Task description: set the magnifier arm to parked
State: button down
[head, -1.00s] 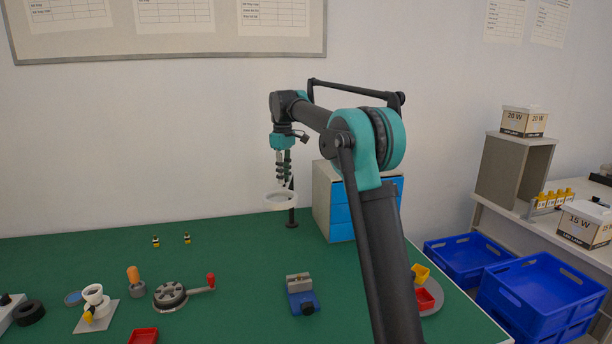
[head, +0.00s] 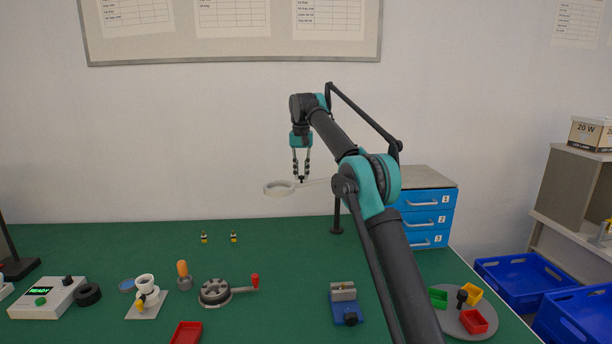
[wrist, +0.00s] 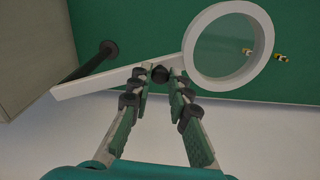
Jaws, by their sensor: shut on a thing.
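The magnifier is a white ring lens (head: 279,194) on a pale straight arm (head: 318,181), carried by a black post (head: 337,216) at the back of the green table. The ring points left of the post in the head view. In the wrist view the ring (wrist: 189,45) is at upper right and its arm (wrist: 95,83) runs left toward the post (wrist: 104,50). My gripper (head: 301,178) points down beside the ring. Its fingertips (wrist: 160,76) are shut on a small dark knob (wrist: 160,73) where the arm meets the ring. No parked marking shows.
A blue drawer cabinet (head: 426,220) stands right of the post. Two small yellow-black parts (head: 204,238) lie left of the ring on the table. A crank device (head: 215,292), blue vise (head: 345,308) and a round tray (head: 452,325) with coloured bins are nearer. The table below the magnifier is clear.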

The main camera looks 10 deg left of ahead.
jog(key=shift+w+a+m, duration=0.3)
jog(key=shift+w+m, duration=0.1)
jog(key=shift+w, duration=0.1)
jog(key=shift+w+a+m, duration=0.25)
jog(key=shift+w+m, duration=0.15)
jog(key=shift+w, duration=0.1)
jog(key=c, duration=1.4)
grip_release()
